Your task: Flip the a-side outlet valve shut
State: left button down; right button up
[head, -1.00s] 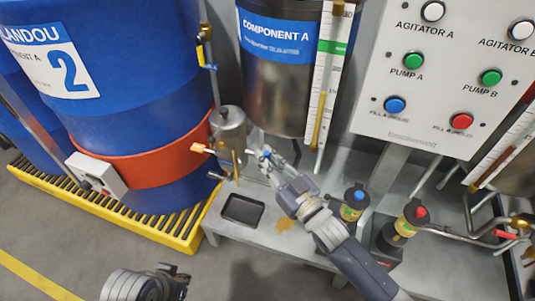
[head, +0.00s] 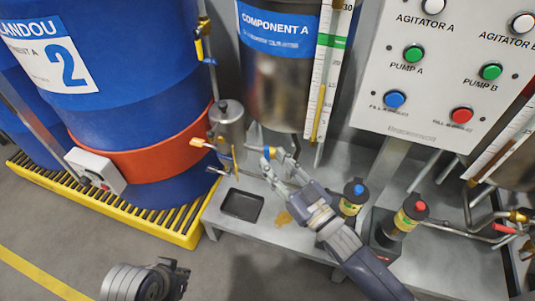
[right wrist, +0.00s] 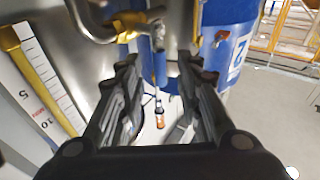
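The a-side outlet valve shows as a small blue handle (head: 268,153) under the Component A tank (head: 275,75). In the right wrist view, a brass valve body (right wrist: 130,24) sits on a bent metal pipe, with a blue part (right wrist: 151,63) below it. My right gripper (head: 281,166) is just below and right of the blue handle, its fingers spread. The wrist view shows the open fingers (right wrist: 155,92) with the blue part in the gap beyond them; contact cannot be told. The lever's exact angle is unclear. My left gripper (head: 177,277) is low in view, away from the valve, its fingers unclear.
A metal canister (head: 227,125) with small levers stands left of the valve. A black tray (head: 242,205) lies on the metal bench. Two small bottles (head: 352,199) stand right. A white control panel (head: 440,70) and blue drum (head: 130,120) flank the area.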

jog(key=v, duration=0.8)
